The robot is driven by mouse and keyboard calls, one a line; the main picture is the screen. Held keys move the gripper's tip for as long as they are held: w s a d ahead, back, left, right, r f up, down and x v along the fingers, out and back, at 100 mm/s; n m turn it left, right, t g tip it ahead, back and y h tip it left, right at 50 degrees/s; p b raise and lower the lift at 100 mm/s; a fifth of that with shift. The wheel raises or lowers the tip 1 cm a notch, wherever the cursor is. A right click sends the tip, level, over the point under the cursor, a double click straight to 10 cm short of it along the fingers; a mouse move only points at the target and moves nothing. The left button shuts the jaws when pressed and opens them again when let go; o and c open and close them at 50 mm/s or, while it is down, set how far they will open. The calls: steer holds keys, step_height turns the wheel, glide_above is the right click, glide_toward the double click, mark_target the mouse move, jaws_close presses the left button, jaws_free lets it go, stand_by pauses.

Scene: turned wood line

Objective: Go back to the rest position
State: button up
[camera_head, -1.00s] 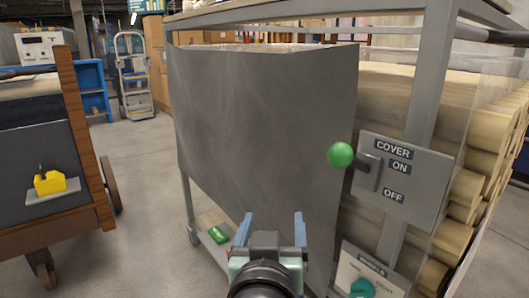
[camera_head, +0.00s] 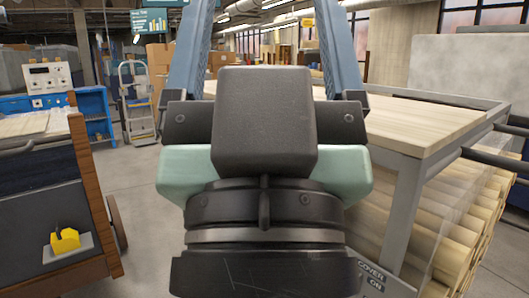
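My gripper (camera_head: 265,32) is raised close in front of the camera and fills the middle of the view. Its two blue-grey fingers point up and stand wide apart with nothing between them; the tips run out at the top edge. The cover switch panel (camera_head: 374,277) shows only as a corner below right of my gripper, with "COVER" and "ON" readable. Its green-knobbed lever is out of sight. The grey sheet on the cart's side is hidden behind my gripper.
The cart's wooden top (camera_head: 425,122) is at right, above stacked pale wood rolls (camera_head: 465,225). A wood-edged cart with a yellow object (camera_head: 64,241) stands at left. A hand truck (camera_head: 135,95) and blue shelf (camera_head: 95,112) are behind. Grey floor between is open.

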step_height(320, 180, up, 26)
steer(key=p, duration=2.3)
steer(key=shift+f, duration=0.25)
